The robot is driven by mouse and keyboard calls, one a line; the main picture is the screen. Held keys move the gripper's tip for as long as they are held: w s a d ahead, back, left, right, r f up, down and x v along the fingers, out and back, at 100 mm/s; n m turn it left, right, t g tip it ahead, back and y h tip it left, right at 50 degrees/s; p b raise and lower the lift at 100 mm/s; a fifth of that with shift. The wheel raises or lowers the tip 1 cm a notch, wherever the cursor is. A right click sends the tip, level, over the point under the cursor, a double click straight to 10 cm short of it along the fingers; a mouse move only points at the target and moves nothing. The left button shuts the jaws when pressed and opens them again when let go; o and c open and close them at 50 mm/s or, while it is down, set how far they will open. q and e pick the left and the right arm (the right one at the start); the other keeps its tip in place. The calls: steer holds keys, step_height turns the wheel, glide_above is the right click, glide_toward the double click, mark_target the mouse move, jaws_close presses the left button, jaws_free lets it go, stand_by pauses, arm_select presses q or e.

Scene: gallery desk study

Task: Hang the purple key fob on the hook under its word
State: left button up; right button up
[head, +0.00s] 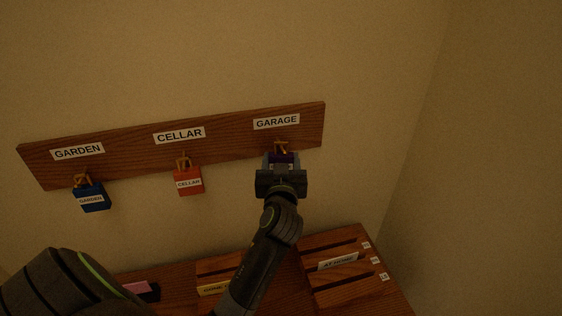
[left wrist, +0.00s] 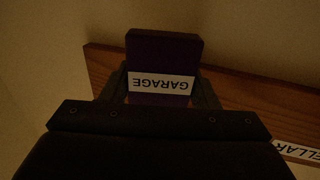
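The purple key fob (left wrist: 165,60) has a white GARAGE label, upside down in the left wrist view. It sits between the fingers of my left gripper (left wrist: 160,92), which look closed on its sides. In the head view the fob (head: 282,158) shows as a dark purple strip between the fingertips of my left gripper (head: 281,163). It is right at the brass hook (head: 281,147) under the word GARAGE (head: 276,122). I cannot tell whether its loop is around the hook. My right gripper is not in view.
The wooden hook board (head: 228,124) is on the wall. A blue GARDEN fob (head: 92,198) and a red CELLAR fob (head: 188,181) hang under their words. Below is a wooden desk with a slotted card rack (head: 352,272) and a pink item (head: 138,288).

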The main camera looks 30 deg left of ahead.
arm_select(q)
steer(key=o, duration=0.5)
steer(key=shift+w+d, duration=0.2)
steer(key=shift+d, duration=0.15)
steer(key=shift+s+a, duration=0.15)
steer(key=shift+a, duration=0.05)
